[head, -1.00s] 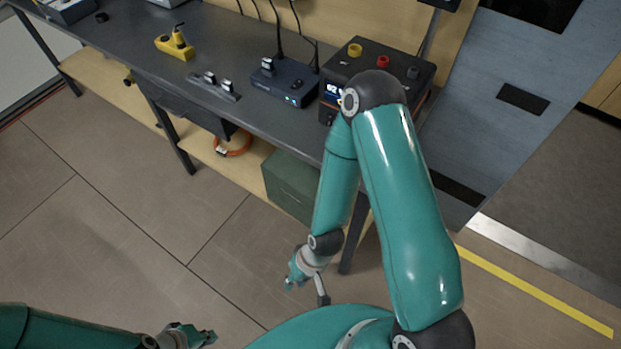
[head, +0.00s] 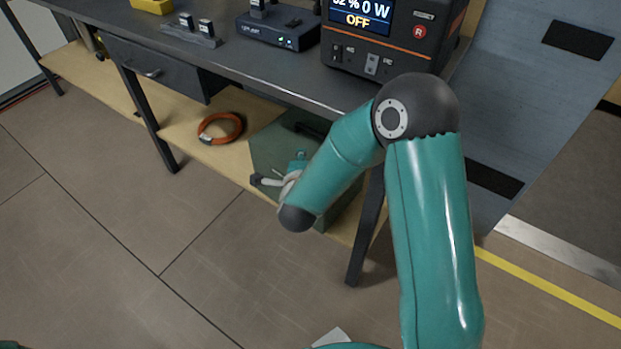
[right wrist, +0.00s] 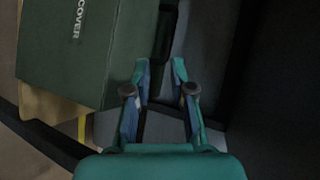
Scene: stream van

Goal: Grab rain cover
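The rain cover is a dark green boxy case (head: 270,148) on the wooden lower shelf, partly hidden by my right arm. In the right wrist view its green face (right wrist: 75,50) carries white lettering ending in "COVER" and fills the upper left. My right gripper (right wrist: 160,75) is open and empty there, with its fingers parted near the case's right edge. I cannot tell whether a finger touches it. In the head view the right gripper (head: 280,179) is in front of the case, under the table, partly hidden by the forearm. My left gripper is out of view.
An orange cable coil (head: 220,128) lies on the shelf (head: 180,125) left of the case. A table leg (head: 367,235) stands right of it. The dark tabletop (head: 255,62) above carries a power station (head: 395,30) and a small network box (head: 278,32). The floor in front is clear.

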